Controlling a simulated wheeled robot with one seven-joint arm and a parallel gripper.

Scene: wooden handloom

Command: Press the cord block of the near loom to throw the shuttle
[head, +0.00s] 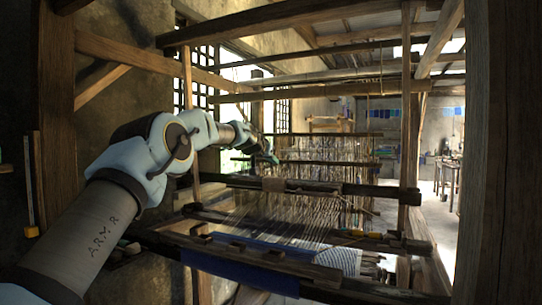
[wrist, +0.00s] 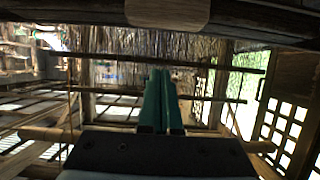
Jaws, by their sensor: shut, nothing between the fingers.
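The near loom (head: 290,190) stands in front of me, with warp threads running away from its front beams. A brown wooden block (head: 273,184) sits on its dark crossbeam. A similar pale block (wrist: 167,12) is at the top edge of the wrist view, partly cut off. I cannot tell for sure that this is the cord block. My gripper (head: 270,157) is above and behind that crossbeam in the head view, slightly left of the block and apart from it. Its green fingers are together and empty in the wrist view (wrist: 160,76).
A thick wooden post (head: 508,150) stands close at the right, and heavy beams (head: 300,95) cross above my arm. Striped cloth (head: 338,261) and blue cloth (head: 240,274) lie on the loom's front. A latticed window (wrist: 280,125) is at the wrist view's right.

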